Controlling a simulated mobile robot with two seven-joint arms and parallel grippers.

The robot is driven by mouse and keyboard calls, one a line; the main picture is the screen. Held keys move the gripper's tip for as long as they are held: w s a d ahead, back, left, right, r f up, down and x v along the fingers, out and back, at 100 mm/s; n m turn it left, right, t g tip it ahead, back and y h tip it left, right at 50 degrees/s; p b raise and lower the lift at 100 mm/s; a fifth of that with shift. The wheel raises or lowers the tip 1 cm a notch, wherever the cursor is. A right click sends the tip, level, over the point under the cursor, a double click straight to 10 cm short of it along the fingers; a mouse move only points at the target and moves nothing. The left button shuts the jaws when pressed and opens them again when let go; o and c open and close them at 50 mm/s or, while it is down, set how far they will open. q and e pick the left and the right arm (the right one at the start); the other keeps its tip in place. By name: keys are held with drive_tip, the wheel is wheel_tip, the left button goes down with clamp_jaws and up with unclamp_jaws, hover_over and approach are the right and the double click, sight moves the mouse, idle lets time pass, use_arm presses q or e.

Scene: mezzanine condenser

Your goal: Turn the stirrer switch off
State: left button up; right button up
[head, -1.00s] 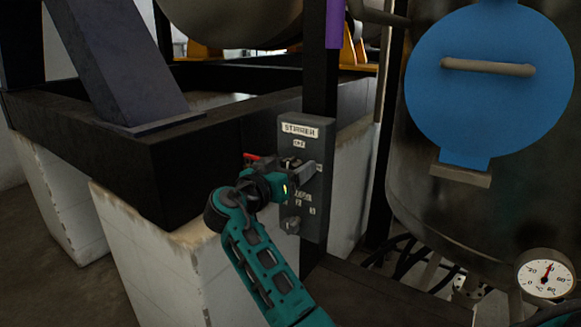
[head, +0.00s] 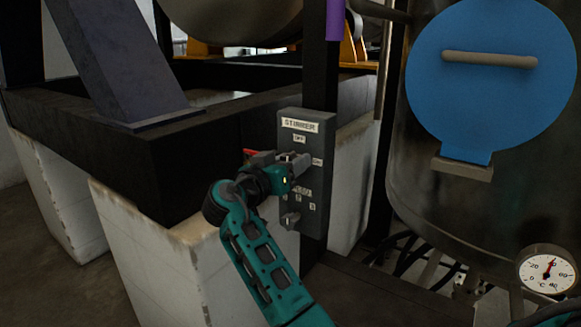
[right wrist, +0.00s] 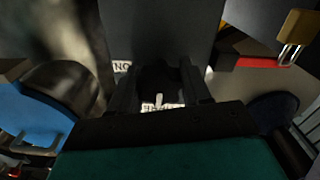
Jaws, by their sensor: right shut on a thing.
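The grey stirrer panel (head: 312,214) stands upright right of centre in the head view. It has a STIRRER label (head: 300,125), an OFF label (head: 299,139) below that, and ON at the right. My right gripper (head: 292,160) is at the upper part of the panel, shut on the stirrer switch, which its fingers mostly hide. In the right wrist view the dark switch knob (right wrist: 158,78) is between the fingers. Its white pointer mark points down the picture at a partly hidden label; the ON label (right wrist: 121,66) is to the left. My left gripper is out of view.
A lower knob (head: 290,221) sits under the speed labels. A black beam frame on white blocks (head: 150,250) is left of the panel. A tank with a blue round cover (head: 490,95) and a dial gauge (head: 547,269) is at the right.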

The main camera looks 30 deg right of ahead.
drive_tip(key=shift+f+n, duration=0.1)
drive_tip(key=shift+n, duration=0.3)
drive_tip(key=o, duration=1.1)
drive_tip(key=shift+c, duration=0.2)
drive_tip(key=b+v, duration=0.2)
drive_tip(key=v, duration=1.1)
